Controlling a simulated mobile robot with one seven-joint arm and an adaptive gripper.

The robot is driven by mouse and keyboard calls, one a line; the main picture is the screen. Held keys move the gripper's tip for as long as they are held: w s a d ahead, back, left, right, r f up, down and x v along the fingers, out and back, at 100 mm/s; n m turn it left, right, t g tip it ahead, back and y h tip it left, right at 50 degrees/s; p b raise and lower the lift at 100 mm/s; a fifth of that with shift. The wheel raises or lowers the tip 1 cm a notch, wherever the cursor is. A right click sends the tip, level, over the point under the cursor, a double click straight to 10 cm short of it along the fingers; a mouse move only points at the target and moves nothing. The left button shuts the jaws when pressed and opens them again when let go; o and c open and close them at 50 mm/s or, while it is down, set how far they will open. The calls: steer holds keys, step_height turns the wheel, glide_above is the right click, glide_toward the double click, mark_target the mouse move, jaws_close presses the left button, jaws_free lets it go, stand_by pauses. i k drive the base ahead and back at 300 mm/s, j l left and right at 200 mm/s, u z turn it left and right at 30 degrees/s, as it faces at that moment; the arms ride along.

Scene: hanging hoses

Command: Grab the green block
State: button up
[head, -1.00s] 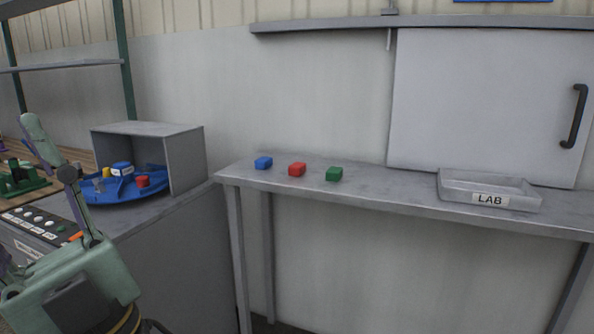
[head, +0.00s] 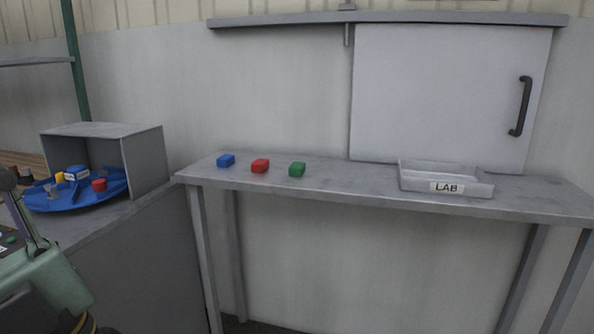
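The green block (head: 297,169) lies on the narrow grey table (head: 345,187) against the wall, the rightmost of three blocks in a row. The red block (head: 260,166) is just left of it, and the blue block (head: 226,160) is further left. The blocks stand apart from each other. Nothing touches the green block. Part of my green arm shows at the lower left, well away from the table. My gripper's fingers are not in view.
A grey tray labelled LAB (head: 447,186) sits on the table's right part. A sliding door panel (head: 440,95) is behind it. At left, a grey box (head: 148,160) stands over a blue round tray (head: 62,196) with small items. Table space between green block and tray is clear.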

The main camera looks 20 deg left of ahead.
mark_target(296, 169)
steer(key=i+l+u, duration=0.1)
steer(key=l, duration=0.25)
steer(key=i+l+u, duration=0.1)
steer(key=i+l, duration=0.2)
steer(key=i+l+u, duration=0.1)
steer(key=l, duration=0.3)
steer(key=i+l, duration=0.2)
steer(key=l, duration=0.15)
steer(key=i+l+u, duration=0.15)
steer(key=l, duration=0.25)
steer(key=i+l+u, duration=0.1)
steer(key=l, duration=0.25)
steer(key=i+l+u, duration=0.1)
steer(key=l, duration=0.3)
steer(key=i+l+u, duration=0.1)
steer(key=l, duration=0.35)
steer(key=i, duration=0.1)
